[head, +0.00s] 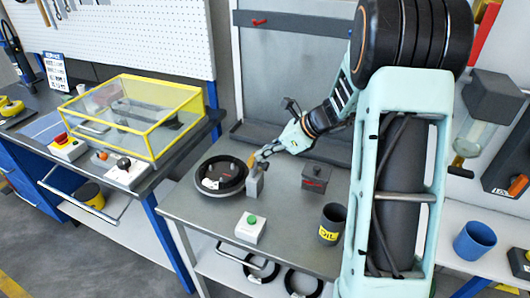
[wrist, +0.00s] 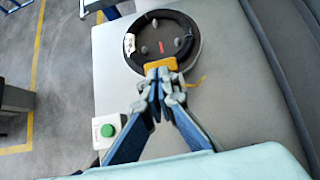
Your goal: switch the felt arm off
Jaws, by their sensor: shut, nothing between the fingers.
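My gripper (head: 260,160) is shut and empty, reaching down over the middle bench beside the round black turntable or coil (head: 221,176). An orange pad, which may be the felt of the felt arm (head: 251,162), is right by my fingertips, above a small grey block (head: 254,186). In the wrist view my fingertips (wrist: 164,77) are just below the orange pad (wrist: 159,64) at the disc's near rim (wrist: 163,40); I cannot tell whether they touch it. A white box with a green button (head: 250,227) stands in front; it also shows in the wrist view (wrist: 108,130).
A dark box (head: 316,178) and a dark mug (head: 332,224) stand right of my gripper. On the left bench are a yellow-framed clear cover (head: 135,112), a red stop button (head: 61,138) and a knob box (head: 126,172). Black rings lie on the lower shelf.

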